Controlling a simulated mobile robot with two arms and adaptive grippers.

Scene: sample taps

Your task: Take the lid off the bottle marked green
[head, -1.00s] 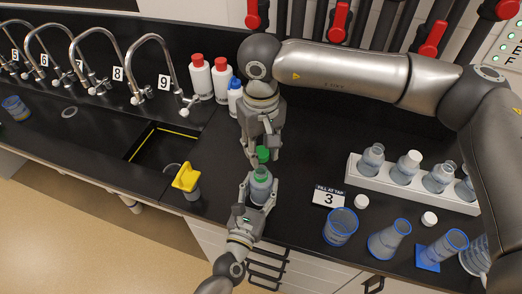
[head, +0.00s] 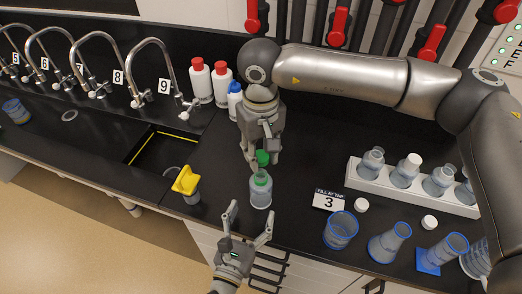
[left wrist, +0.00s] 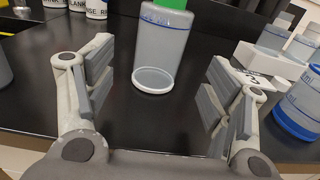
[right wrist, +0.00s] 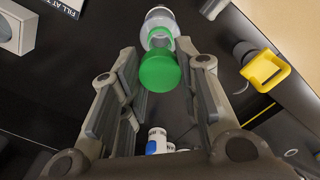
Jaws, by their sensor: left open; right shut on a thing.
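The bottle marked green (head: 261,192) stands upright on the black counter near its front edge, with a green band at its neck. Its clear body also shows in the left wrist view (left wrist: 160,50). The green lid (head: 263,157) is off the bottle, just behind its neck, between the fingers of my right gripper (head: 261,150), which is shut on it. The right wrist view shows the lid (right wrist: 160,71) apart from the bottle's green neck (right wrist: 160,38). My left gripper (head: 249,222) is open and empty, in front of the bottle and clear of it.
A yellow-topped object (head: 187,180) stands left of the bottle, by the sink (head: 160,153). Red- and blue-capped bottles (head: 200,80) stand behind. To the right are a sign with 3 (head: 328,200), loose white caps (head: 361,205), blue-rimmed glassware (head: 340,230) and a white rack (head: 400,187).

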